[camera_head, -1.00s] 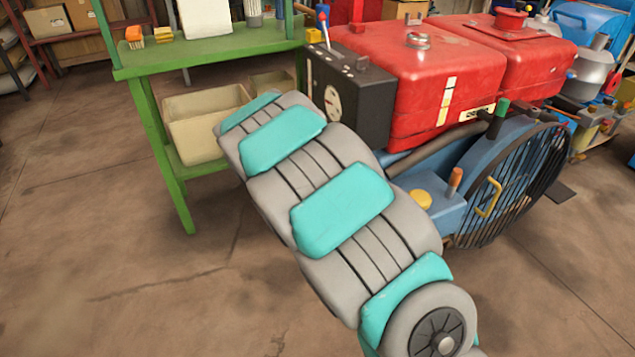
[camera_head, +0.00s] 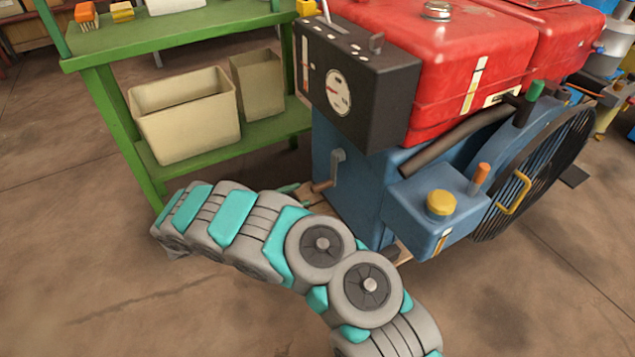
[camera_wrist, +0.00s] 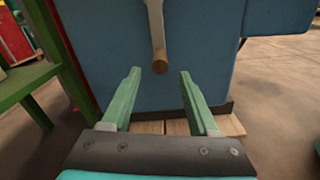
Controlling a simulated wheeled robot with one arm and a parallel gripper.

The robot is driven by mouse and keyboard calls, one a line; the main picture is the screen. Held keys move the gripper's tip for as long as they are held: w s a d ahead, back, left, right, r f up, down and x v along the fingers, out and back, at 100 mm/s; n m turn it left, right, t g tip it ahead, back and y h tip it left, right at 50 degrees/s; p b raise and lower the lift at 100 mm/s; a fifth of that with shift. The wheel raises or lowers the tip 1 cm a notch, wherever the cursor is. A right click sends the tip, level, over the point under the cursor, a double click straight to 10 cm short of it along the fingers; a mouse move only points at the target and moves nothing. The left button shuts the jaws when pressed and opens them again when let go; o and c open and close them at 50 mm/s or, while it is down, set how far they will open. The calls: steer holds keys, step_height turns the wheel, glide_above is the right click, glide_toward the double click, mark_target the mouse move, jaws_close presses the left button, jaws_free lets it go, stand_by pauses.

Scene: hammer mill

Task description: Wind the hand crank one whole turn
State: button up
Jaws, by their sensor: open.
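The hand crank (camera_head: 337,168) is a grey metal arm with a brown handle (camera_head: 322,186), on the side of the blue machine body (camera_head: 345,205). Its grey arm hangs down, with the handle at the lower end. In the wrist view the crank arm (camera_wrist: 156,25) comes down from the top, and the round end of the brown handle (camera_wrist: 160,66) faces me. My gripper (camera_wrist: 159,73) is open, with one green finger on each side of the handle's line. The fingers hold nothing; whether their tips reach the handle I cannot tell. My arm partly hides the gripper in the head view.
A green shelf (camera_head: 250,140) with cream bins (camera_head: 187,125) stands left of the machine. A black gauge box (camera_head: 370,95) and red tank (camera_head: 440,60) are above the crank. A blue box with a yellow cap (camera_head: 440,204) juts out at right. Wooden boards (camera_wrist: 176,127) lie beneath.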

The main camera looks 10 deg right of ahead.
mark_target(332, 182)
steer(key=shift+x, duration=3.95)
steer(key=shift+f, duration=0.1)
steer(key=shift+c, duration=0.4)
jaws_close()
